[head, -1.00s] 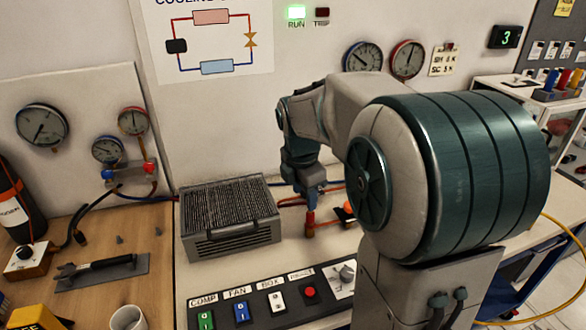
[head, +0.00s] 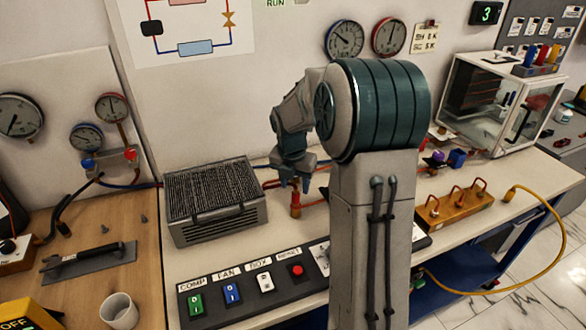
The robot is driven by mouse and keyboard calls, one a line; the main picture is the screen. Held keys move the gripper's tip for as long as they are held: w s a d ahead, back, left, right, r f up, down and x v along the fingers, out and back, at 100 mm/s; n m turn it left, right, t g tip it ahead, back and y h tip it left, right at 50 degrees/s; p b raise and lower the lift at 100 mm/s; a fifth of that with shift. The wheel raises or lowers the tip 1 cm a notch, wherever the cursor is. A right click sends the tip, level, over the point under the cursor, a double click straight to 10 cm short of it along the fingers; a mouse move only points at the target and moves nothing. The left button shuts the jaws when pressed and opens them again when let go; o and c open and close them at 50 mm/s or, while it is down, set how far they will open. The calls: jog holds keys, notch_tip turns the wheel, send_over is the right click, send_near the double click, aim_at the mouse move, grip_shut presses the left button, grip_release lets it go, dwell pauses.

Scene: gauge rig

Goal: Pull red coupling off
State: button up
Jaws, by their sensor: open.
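A small red upright fitting (head: 296,204), which looks like the red coupling, stands on the bench just right of the grey finned unit. An orange-red pipe runs close by it. My gripper (head: 295,183) points down right over the top of this fitting, with its jaws open. The fingertips are small in the head view, and I cannot tell whether they touch the fitting or how far they reach around it. My own arm and column hide part of the bench to the right.
The finned unit (head: 212,199) stands close on the left. A switch panel (head: 252,283) lies in front. A gauge manifold (head: 108,162) with hoses is at the left. A wooden block with red loops (head: 455,207) and a glass-fronted cabinet (head: 500,95) are at the right.

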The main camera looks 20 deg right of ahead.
aim_at(295, 189)
jog(key=shift+w+d+f, duration=0.15)
jog(key=shift+f, duration=1.2)
jog(key=shift+w+d+f, duration=0.15)
jog(key=shift+f, duration=1.15)
grip_shut()
